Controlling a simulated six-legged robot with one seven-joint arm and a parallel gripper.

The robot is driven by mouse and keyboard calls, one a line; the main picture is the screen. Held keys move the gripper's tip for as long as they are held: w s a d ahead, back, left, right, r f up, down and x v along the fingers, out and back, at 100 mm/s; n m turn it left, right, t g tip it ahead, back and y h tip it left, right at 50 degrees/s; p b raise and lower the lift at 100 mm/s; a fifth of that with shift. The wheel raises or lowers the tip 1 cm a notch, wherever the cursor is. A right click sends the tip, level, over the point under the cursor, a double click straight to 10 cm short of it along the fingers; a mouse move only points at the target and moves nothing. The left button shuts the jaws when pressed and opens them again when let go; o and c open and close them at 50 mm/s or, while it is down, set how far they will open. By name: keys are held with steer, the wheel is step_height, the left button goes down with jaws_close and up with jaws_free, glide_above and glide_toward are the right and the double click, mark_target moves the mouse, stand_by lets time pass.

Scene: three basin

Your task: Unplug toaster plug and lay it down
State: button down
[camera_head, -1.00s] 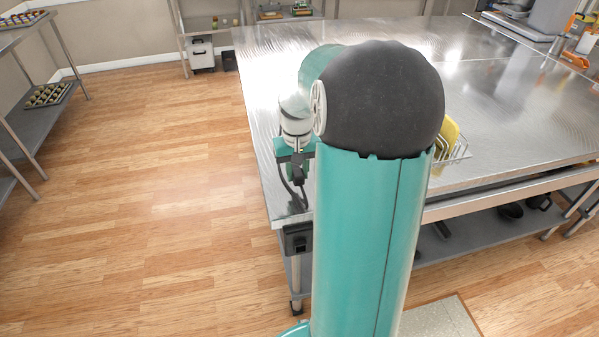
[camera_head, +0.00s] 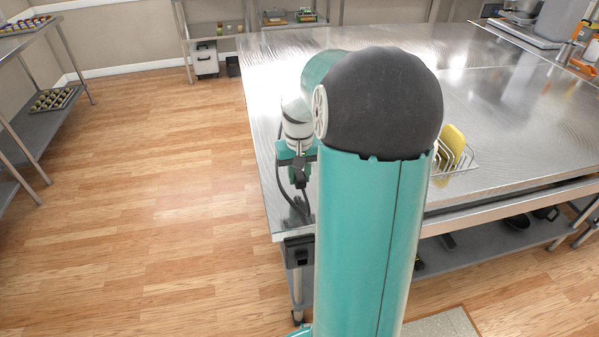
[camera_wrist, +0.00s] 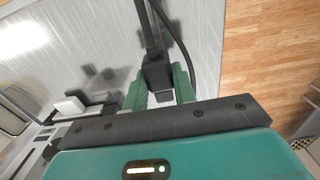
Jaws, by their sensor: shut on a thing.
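My gripper (camera_head: 298,158) is at the left end of the steel table in the head view, beside my large teal arm link. It is shut on the black toaster plug (camera_head: 301,176). In the wrist view the plug (camera_wrist: 158,78) sits between the green fingertips (camera_wrist: 160,92), with its black cord (camera_wrist: 150,30) running up and curving away. In the head view the cord (camera_head: 290,196) loops down near the table's left edge. A black socket box (camera_head: 299,250) is fixed below the table corner, apart from the plug. The toaster cannot be made out clearly; my arm hides part of the table.
The steel table (camera_head: 500,120) has wide bare areas. A wire rack with a yellow item (camera_head: 452,147) stands right of my arm. A dark and white object (camera_wrist: 72,107) shows at left in the wrist view. Open wood floor (camera_head: 160,200) lies left, with shelving beyond.

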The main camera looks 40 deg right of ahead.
steer(key=shift+w+f, duration=0.1)
steer(key=shift+f, duration=1.95)
steer(key=c, duration=1.1)
jaws_free()
steer(key=shift+o, duration=0.2)
steer(key=shift+r, duration=1.5)
steer(key=shift+r, duration=0.1)
step_height(320, 180, up, 14)
steer(key=shift+f, duration=0.2)
